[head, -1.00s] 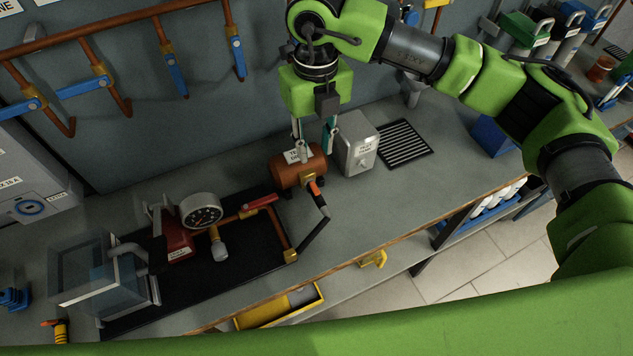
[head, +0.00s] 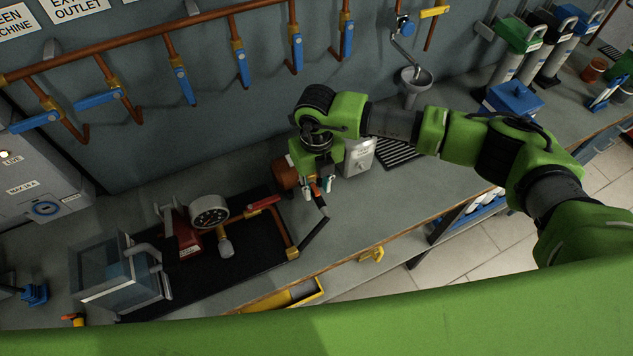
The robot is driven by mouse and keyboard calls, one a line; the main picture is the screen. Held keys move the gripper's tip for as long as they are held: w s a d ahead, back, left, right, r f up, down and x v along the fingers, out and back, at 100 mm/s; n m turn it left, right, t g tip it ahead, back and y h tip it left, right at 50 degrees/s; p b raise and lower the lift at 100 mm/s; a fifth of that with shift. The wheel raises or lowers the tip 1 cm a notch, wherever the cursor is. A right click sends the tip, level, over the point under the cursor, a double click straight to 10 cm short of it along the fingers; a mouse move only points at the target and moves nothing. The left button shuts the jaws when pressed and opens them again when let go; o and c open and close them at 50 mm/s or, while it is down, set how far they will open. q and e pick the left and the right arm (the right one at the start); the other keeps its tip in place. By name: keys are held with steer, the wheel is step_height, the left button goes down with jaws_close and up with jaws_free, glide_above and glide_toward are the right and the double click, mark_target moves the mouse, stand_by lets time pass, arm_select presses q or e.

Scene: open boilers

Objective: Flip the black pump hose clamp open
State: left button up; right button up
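My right gripper (head: 318,188) points down over the front of the copper tank (head: 285,172), its two fingertips apart, one on each side of an orange-red fitting on the tank. Whether a finger touches the fitting is unclear. A black hose (head: 314,233) runs from near this fitting down to a brass elbow (head: 292,253) at the edge of the pump's black mat (head: 240,264). The black hose clamp cannot be told apart from the hose and fitting; the gripper may hide part of it. My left gripper is not in view.
A pressure gauge (head: 209,214), a red-handled valve (head: 263,203) and a clear box (head: 112,270) stand on the mat. A grey box (head: 360,157) is close right of the gripper. Blue-handled pipes line the wall. The counter is clear toward its front edge.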

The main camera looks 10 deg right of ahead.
jaws_close()
steer(key=shift+w+f, duration=0.1)
steer(key=g+b, duration=0.1)
steer(key=b, duration=0.2)
steer(key=w+g+h+b, duration=0.1)
steer(key=g+b, duration=0.1)
steer(key=b, duration=0.2)
steer(key=g+b, duration=0.1)
steer(key=b, duration=0.3)
steer(key=shift+w+a+g+h, duration=0.2)
steer(key=shift+g+h, duration=0.1)
steer(key=shift+g, duration=0.1)
steer(key=shift+r+b, duration=0.35)
steer(key=shift+b, duration=0.15)
steer(key=shift+r+g, duration=0.15)
steer(key=shift+g, duration=0.15)
jaws_free()
